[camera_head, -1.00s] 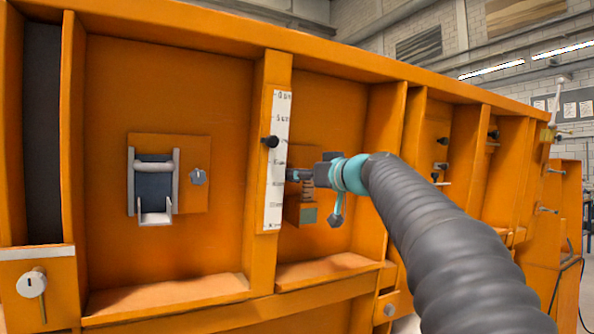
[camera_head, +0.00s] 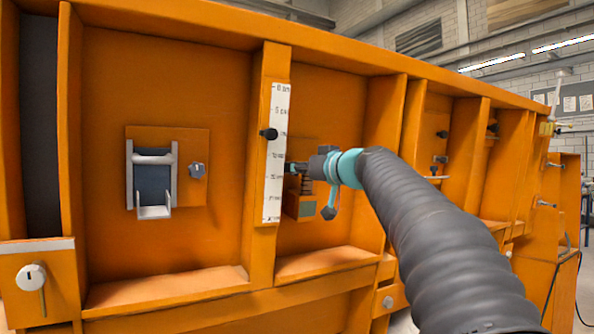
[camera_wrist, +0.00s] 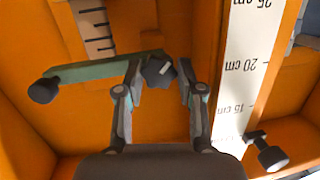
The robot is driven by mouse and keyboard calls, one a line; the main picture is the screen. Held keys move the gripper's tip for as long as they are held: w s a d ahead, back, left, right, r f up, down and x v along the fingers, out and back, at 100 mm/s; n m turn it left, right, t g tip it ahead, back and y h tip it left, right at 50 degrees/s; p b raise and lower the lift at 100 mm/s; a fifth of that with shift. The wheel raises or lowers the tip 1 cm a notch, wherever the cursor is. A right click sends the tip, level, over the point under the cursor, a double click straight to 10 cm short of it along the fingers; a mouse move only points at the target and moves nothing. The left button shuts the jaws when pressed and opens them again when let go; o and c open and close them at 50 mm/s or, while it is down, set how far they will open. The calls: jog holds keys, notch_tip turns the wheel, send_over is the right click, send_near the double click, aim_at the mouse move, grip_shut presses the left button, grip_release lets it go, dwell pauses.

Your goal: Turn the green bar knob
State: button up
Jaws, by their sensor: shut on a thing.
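The green bar (camera_wrist: 100,68) runs sideways in the wrist view, with a black ball on its left end. A dark faceted knob piece (camera_wrist: 158,71) with a white mark sits at its right end. My gripper (camera_wrist: 159,80) has one finger on each side of this piece and is shut on the green bar knob. The left finger overlaps the bar. The exact contact is hard to see. In the head view my gripper (camera_head: 300,168) is at the panel right of the white scale, and my wrist hides most of the knob.
The white scale (camera_head: 276,155) with a black peg (camera_head: 269,134) stands close beside my gripper on an orange post. The peg also shows in the wrist view (camera_wrist: 271,157). A grey knob (camera_head: 197,170) and a metal bracket (camera_head: 153,180) are on the left panel. Orange ribs flank the bay.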

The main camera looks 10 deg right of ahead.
jog(key=m+t+b, duration=0.1)
jog(key=m+b, duration=0.2)
jog(key=m, duration=0.5)
jog(key=m+t+b, duration=0.2)
jog(key=m+b, duration=0.1)
jog(key=m, duration=0.6)
jog(key=f+m+t+b, duration=0.1)
jog(key=m+b, duration=0.3)
jog(key=m, duration=0.5)
jog(key=shift+w+t, duration=0.1)
jog(key=shift+t, duration=0.3)
jog(key=shift+m, duration=0.3)
jog(key=o, duration=0.9)
jog(key=shift+c, duration=0.2)
jog(key=shift+d, duration=0.15)
jog(key=v, duration=1.2)
